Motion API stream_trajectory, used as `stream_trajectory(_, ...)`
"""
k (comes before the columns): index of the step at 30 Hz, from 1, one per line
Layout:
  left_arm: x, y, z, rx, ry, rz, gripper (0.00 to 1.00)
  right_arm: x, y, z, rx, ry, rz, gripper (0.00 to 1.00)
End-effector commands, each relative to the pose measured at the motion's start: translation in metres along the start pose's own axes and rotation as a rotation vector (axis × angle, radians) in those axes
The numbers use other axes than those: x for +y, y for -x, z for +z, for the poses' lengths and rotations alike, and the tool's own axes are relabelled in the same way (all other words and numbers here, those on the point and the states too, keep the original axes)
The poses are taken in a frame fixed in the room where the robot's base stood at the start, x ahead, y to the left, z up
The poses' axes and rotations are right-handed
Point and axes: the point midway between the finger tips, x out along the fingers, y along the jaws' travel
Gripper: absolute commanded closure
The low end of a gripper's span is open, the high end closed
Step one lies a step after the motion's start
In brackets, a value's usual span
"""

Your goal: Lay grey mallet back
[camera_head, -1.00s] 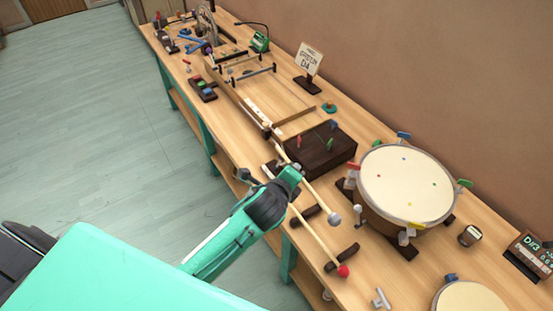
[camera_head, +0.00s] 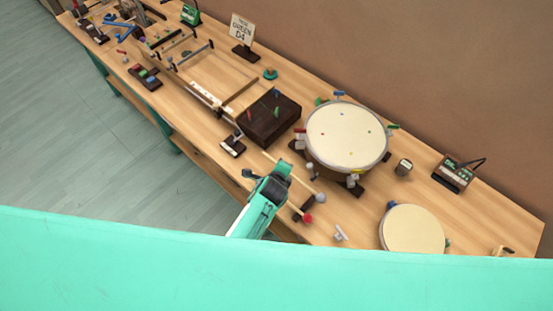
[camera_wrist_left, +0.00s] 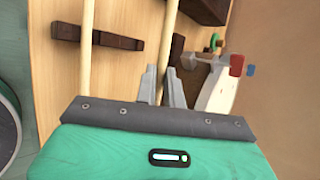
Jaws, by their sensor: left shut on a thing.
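The grey mallet has a pale wooden stick and a round grey head (camera_head: 320,199), near the front edge of the bench. My left gripper (camera_head: 281,171) is shut on its stick. In the left wrist view the stick (camera_wrist_left: 168,45) runs between the two grey fingers (camera_wrist_left: 162,88). The red mallet's head (camera_head: 308,218) lies beside it, and its stick (camera_wrist_left: 87,30) passes over a dark wooden rest (camera_wrist_left: 67,32). I cannot tell whether the grey mallet touches a rest. My right gripper is not in view.
A large drum (camera_head: 346,138) with coloured clamps stands right of the gripper. A dark wooden box (camera_head: 268,117) is behind it. A smaller drum (camera_head: 412,230) and a small grey piece (camera_head: 341,233) are nearer the front right. Bare bench lies between the drums.

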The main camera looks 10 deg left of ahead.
Motion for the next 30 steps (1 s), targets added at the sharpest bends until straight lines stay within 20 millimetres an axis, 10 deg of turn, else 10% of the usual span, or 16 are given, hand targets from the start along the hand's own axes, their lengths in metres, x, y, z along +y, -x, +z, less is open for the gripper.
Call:
stream_trajectory(14, -0.002, 0.003, 0.000, 0.003, -0.002, 0.001, 1.00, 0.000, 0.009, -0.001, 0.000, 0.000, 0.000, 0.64)
stream_trajectory(30, 0.040, -0.037, -0.017, 0.003, 0.000, 0.000, 1.00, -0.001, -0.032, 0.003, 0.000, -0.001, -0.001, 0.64)
